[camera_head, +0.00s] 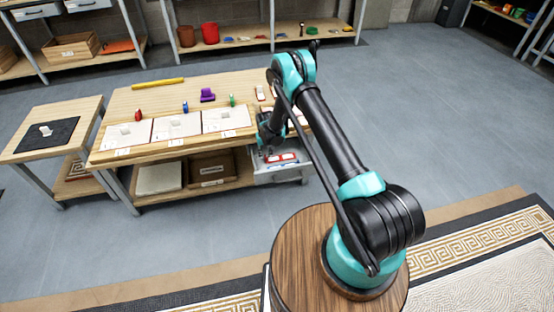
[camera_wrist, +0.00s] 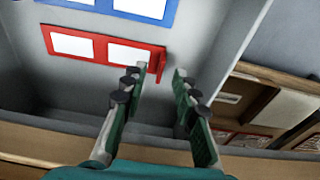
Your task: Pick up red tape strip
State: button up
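The red tape strip (camera_wrist: 76,34) looks like a red frame with two white windows in the wrist view. It lies in the open grey drawer (camera_head: 288,175), and the strip also shows in the head view (camera_head: 284,157). My gripper (camera_wrist: 162,78) is open, with its two fingers apart and nothing clearly held. Its left fingertip is at the strip's right end in the picture and covers a little of it. The head view shows my gripper (camera_head: 267,151) low over the drawer's left side. Whether a finger touches the strip cannot be told.
A blue frame-like strip (camera_wrist: 122,7) lies beyond the red one in the drawer. The drawer walls stand close around my fingers. The workbench top (camera_head: 140,96) is above the drawer, with white panels on it. A cardboard box (camera_head: 212,168) stands on the lower shelf.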

jog(key=shift+w+a+f, duration=0.1)
jog(key=shift+w+f, duration=0.05)
jog(key=shift+f, duration=1.3)
grip_shut()
jog(key=shift+r, duration=0.1)
